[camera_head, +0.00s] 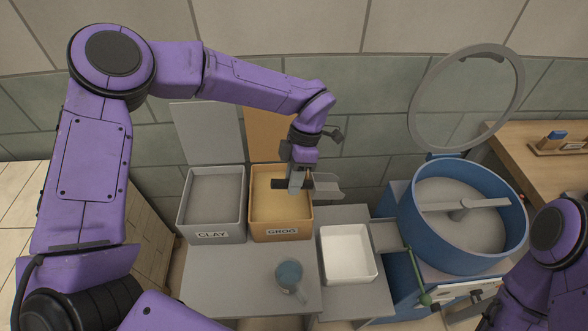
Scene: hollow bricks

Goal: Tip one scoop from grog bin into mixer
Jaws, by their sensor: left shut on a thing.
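My left gripper (297,182) is shut on the dark handle of a grey metal scoop (327,187). It holds the scoop above the right side of the grog bin (280,236), with the pan pointing right, past the bin's rim. I cannot tell whether the pan holds any grog. The grog bin is tan, labelled GROG, with its lid raised and pale yellow material inside. The mixer (408,222) is a blue drum at the right with a grey crossbar inside and its round ring lid (416,105) raised. My right arm shows at lower right; its gripper is out of view.
A grey clay bin (212,237) with raised lid stands left of the grog bin. A white tray (347,278) and a blue-grey cup-like thing (288,273) sit in front. A green-handled lever (423,296) stands before the mixer. A wooden table (530,150) is at far right.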

